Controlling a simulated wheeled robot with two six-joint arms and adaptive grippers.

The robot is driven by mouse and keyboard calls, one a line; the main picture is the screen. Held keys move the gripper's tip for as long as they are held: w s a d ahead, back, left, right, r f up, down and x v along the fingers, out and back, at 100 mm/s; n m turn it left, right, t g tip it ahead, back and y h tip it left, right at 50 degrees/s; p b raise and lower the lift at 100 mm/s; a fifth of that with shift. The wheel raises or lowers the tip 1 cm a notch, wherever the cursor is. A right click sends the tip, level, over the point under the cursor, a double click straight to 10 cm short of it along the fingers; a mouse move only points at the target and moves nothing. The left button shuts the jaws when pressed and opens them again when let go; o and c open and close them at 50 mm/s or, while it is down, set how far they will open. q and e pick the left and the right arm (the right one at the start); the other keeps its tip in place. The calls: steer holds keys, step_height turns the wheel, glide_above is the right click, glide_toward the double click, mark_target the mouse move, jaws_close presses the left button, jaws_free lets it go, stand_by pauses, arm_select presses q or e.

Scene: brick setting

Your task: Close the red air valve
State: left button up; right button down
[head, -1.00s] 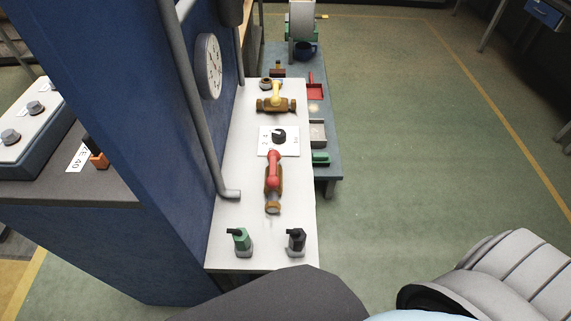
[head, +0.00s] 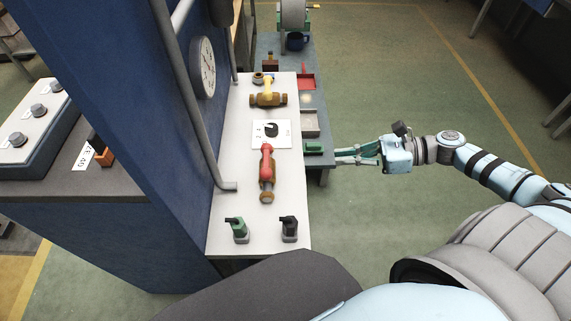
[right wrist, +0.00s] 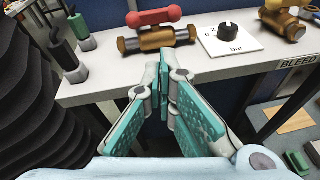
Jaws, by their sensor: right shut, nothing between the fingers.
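The red air valve is a brass body with a red lever handle (head: 266,158) on the white panel (head: 230,125). The handle lies in line with the brass pipe (head: 266,190). In the right wrist view the red handle (right wrist: 153,18) runs parallel above the brass body (right wrist: 158,39). My right gripper (head: 339,155) is to the right of the panel, apart from the valve. In the right wrist view its teal fingers (right wrist: 165,78) are shut and empty, pointing toward the panel edge below the valve. My left gripper is not in view.
A yellow-handled valve (head: 268,98) and a black dial (head: 271,129) sit farther along the panel. Green (head: 238,230) and black (head: 289,229) toggles stand at its near end. A grey pipe (head: 195,120) runs along the left. Open floor (head: 400,70) lies right.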

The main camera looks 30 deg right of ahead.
steer(key=n+g, duration=0.1)
steer(key=s+a+r+n, duration=0.1)
steer(key=shift+s+a+r+n+g, duration=0.1)
steer(key=shift+s+r+n+g, duration=0.05)
steer(key=shift+s+n+g, duration=0.2)
steer(key=shift+w+y, duration=0.1)
steer(key=shift+y, duration=0.2)
steer(key=b, duration=0.2)
glide_toward(266, 161)
steer(key=s+f, duration=0.3)
steer(key=x, duration=0.2)
steer(key=p+x, duration=0.1)
steer(key=x, duration=0.1)
steer(key=r+x, duration=0.1)
steer(key=x, duration=0.1)
steer(key=shift+w+a, duration=0.25)
steer(key=shift+w, duration=0.05)
steer(key=shift+p, duration=0.45)
steer(key=shift+s+a+t+p, duration=0.15)
steer(key=shift+t+p, duration=0.15)
steer(key=shift+t, duration=0.15)
steer(key=shift+a+m+t+h+p, duration=0.1)
steer(key=shift+m+t+h+p, duration=0.3)
steer(key=shift+m, duration=0.25)
